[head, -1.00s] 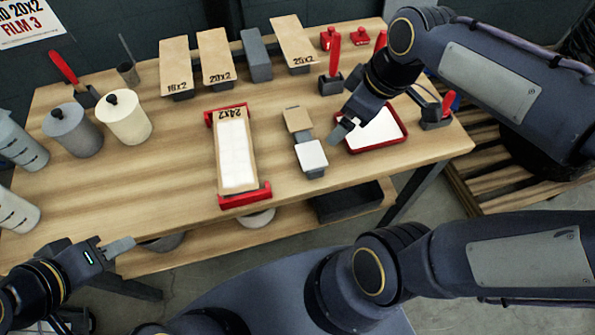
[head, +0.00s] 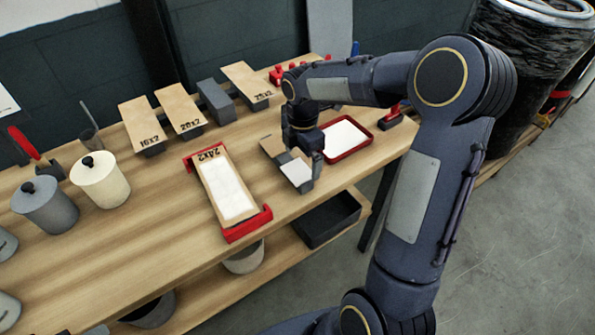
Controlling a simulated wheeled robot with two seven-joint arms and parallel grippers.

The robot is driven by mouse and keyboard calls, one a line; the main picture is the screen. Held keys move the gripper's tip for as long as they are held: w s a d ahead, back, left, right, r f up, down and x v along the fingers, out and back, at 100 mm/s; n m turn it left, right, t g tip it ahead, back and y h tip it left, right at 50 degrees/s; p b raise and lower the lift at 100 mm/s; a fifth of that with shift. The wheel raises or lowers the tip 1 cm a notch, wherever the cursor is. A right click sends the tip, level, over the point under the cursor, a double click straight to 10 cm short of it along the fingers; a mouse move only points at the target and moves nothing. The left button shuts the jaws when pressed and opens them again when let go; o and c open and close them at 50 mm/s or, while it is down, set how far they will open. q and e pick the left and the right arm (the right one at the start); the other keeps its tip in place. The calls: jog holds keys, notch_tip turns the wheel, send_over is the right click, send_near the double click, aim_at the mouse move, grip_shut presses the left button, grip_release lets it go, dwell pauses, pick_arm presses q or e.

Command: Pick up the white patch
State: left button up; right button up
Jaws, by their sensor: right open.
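The white patch (head: 297,172) is a small white square lying on a low grey block near the table's front edge. Beside it, farther back, is a brown square (head: 271,146) on a similar block. My right gripper (head: 302,160) points down right at the white patch. It is open, and its fingers partly hide the patch's back edge and the block. I cannot tell whether a finger touches the patch.
A red-rimmed tray (head: 369,143) with white content lies right of my right gripper. A board marked 24x2 (head: 204,168) in a red holder lies to the left. Labelled boards stand at the back. Two lidded pots (head: 101,182) are on the left. Bare wood lies between.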

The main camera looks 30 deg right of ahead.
aim_at(298, 172)
jog(key=shift+f, duration=1.2)
jog(key=shift+c, duration=0.4)
jog(key=c, duration=1)
